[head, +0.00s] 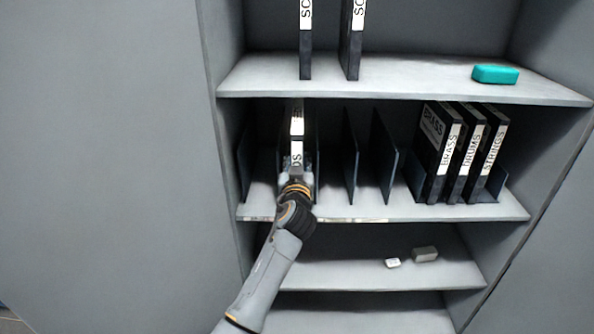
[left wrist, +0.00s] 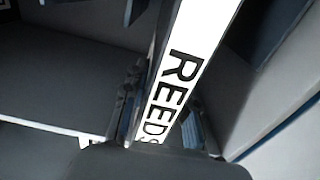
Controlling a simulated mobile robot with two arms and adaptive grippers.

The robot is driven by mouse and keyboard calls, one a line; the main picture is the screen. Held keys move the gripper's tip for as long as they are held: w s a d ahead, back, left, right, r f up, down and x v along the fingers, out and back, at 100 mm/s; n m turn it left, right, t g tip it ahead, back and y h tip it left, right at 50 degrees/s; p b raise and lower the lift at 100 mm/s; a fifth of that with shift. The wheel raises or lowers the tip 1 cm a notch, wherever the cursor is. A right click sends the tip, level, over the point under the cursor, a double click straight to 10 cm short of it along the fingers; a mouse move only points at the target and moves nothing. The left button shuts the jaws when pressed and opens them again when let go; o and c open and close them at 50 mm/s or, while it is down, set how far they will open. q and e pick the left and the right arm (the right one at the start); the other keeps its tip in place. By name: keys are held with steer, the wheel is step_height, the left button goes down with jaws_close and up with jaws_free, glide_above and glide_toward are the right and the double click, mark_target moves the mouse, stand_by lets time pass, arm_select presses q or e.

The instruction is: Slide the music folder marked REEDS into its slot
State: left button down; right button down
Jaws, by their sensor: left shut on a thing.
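The REEDS folder (head: 297,125) is a dark, upright folder with a white spine label, at the left part of the middle shelf in the head view. Its label reads REEDS in the left wrist view (left wrist: 190,65). My left gripper (head: 296,172) is shut on the folder's lower spine, with a finger on each side of it. The folder stands among the upright dividers (head: 351,155) at the left of that shelf. The gripper and arm hide its lower end, so I cannot tell how deep it sits. My right gripper is not in view.
Folders marked BRASS (head: 437,150), DRUMS (head: 470,150) and STRINGS (head: 490,155) stand at the right of the middle shelf (head: 375,210). Two folders (head: 305,40) stand on the shelf above, near a teal block (head: 495,74).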

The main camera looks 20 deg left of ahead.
arm_select(q)
steer(key=b+x, duration=1.2)
steer(key=x, duration=0.1)
steer(key=shift+w+f, duration=0.15)
steer(key=shift+w, duration=0.2)
steer(key=shift+a, duration=0.1)
